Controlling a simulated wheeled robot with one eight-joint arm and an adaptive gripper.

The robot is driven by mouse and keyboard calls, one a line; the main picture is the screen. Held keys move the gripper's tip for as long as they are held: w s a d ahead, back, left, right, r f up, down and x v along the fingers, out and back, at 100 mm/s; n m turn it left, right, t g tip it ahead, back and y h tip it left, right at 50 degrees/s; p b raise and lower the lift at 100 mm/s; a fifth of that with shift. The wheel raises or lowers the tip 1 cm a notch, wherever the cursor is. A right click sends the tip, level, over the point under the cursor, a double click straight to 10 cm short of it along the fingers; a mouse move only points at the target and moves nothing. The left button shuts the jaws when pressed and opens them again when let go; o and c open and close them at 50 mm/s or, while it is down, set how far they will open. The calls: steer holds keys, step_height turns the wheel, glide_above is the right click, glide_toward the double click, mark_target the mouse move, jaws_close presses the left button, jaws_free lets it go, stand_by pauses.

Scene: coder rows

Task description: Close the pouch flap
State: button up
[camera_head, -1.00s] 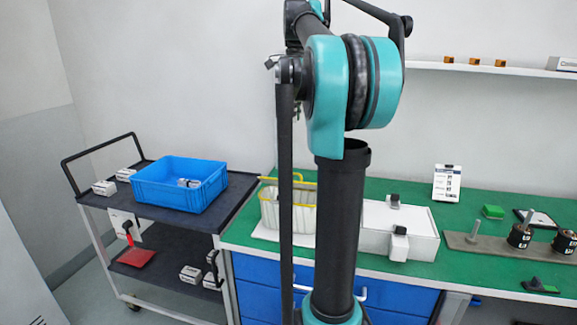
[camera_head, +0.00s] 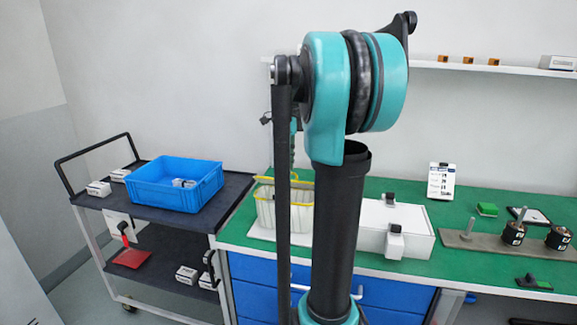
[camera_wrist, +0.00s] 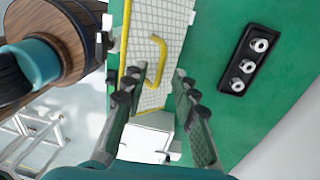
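A pale pouch with yellow trim (camera_head: 300,209) stands on the green bench in the head view, partly hidden behind my arm. In the wrist view a white gridded panel with yellow edging and a yellow loop, apparently the pouch (camera_wrist: 150,63), lies beyond my fingers. I cannot tell which part is the flap or how far it is open. My gripper (camera_wrist: 158,85) is open, its two dark fingers apart on either side of the panel's near part, with nothing held between them. Contact with the pouch cannot be told. The gripper is mostly hidden by my arm in the head view.
A white box (camera_head: 412,228) stands right of the pouch on the green bench (camera_head: 459,211). A cart with a blue bin (camera_head: 175,184) stands left. A shelf (camera_head: 500,69) hangs above.

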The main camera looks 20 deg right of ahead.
steer(key=shift+f, duration=0.35)
steer(key=shift+c, duration=0.5)
jaws_close()
